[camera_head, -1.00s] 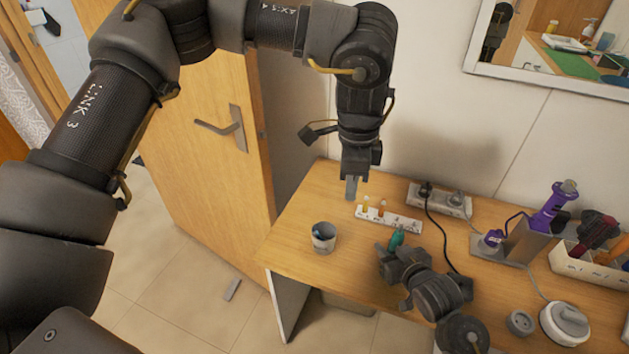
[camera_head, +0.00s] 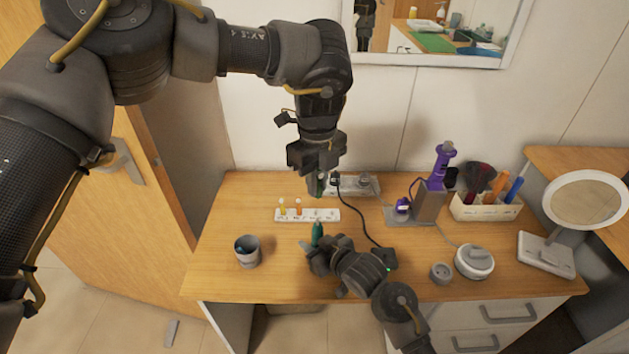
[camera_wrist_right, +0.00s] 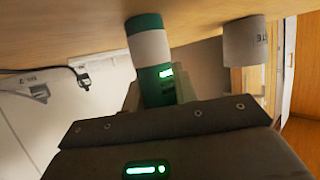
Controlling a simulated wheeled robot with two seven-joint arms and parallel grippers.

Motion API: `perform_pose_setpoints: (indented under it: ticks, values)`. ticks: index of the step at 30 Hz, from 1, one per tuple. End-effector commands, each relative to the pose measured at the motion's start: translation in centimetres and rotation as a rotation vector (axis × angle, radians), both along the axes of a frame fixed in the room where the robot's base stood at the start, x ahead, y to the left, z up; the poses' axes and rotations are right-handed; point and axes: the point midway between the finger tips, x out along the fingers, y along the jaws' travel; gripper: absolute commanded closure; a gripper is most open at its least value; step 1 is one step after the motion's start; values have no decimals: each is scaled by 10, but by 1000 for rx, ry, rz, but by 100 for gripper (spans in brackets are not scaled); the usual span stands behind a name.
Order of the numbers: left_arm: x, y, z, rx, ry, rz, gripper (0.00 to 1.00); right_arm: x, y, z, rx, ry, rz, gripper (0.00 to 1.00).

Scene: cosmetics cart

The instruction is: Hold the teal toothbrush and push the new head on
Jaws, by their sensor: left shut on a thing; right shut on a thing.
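The teal toothbrush (camera_head: 317,233) stands about upright above the front middle of the table. My right gripper (camera_head: 312,252) is shut on it; its teal and white body (camera_wrist_right: 150,45) also shows in the right wrist view. My left gripper (camera_head: 320,190) is higher and farther back, above the right end of the white rack (camera_head: 308,215). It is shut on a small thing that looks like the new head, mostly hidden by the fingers. It is apart from the toothbrush. A yellow-marked head (camera_head: 283,208) and an orange-marked head (camera_head: 299,207) stand in the rack.
A grey cup (camera_head: 248,253) stands at the left. A power strip (camera_head: 362,187) lies at the back, its black cable running forward. A purple device (camera_head: 440,170), a brush box (camera_head: 490,210), a round white device (camera_head: 474,262) and a mirror (camera_head: 588,200) stand at the right.

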Motion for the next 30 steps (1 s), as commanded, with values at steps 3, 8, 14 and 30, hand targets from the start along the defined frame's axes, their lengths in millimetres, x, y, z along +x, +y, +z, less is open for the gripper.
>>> perform_pose_setpoints:
  ticks: [3, 8, 14, 30]
  values:
    - [0, 0, 0, -1, 1, 2, 100, 0, 0, 0, 1, -1, 0, 97]
    - [0, 1, -9, 0, 3, 1, 100, 0, 0, 0, 1, -1, 0, 97]
    - [0, 0, -28, 0, 4, 1, 100, 0, 0, 0, 1, -1, 0, 97]
    - [0, 0, -58, -1, 1, 2, 100, 0, 0, 0, 1, -1, 0, 97]
